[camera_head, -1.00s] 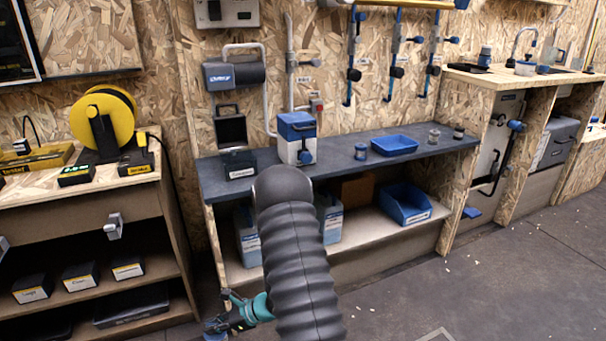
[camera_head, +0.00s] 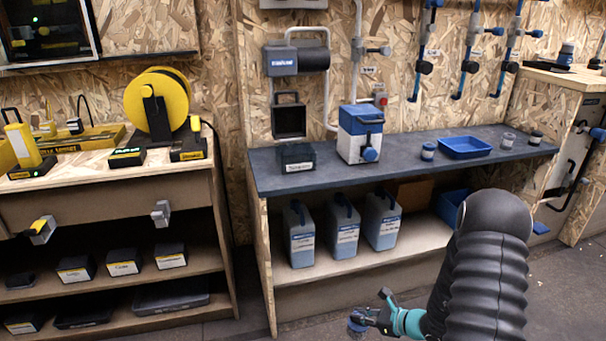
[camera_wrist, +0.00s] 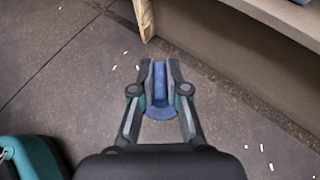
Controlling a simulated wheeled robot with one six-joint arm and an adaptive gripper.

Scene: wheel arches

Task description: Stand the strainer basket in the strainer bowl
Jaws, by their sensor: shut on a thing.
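My gripper (camera_wrist: 160,88) is shut on a blue piece (camera_wrist: 160,112) with an upright bar between the fingers and a round, wider part below. I cannot tell for sure whether this is the strainer basket. In the head view my gripper (camera_head: 372,312) is low at the bottom edge, in front of the bench and above the floor, with the piece (camera_head: 357,323) small and dark at its tip. No strainer bowl can be made out for sure. A small clear cup (camera_head: 507,140) and a blue-banded jar (camera_head: 428,151) stand on the dark bench top (camera_head: 400,165).
A blue tray (camera_head: 465,147), a dark small jar (camera_head: 536,137) and a blue-white box with a tap (camera_head: 360,133) stand on the bench. Several jugs (camera_head: 342,230) fill the shelf below. A yellow reel (camera_head: 157,97) tops the left cabinet. Open floor lies in front.

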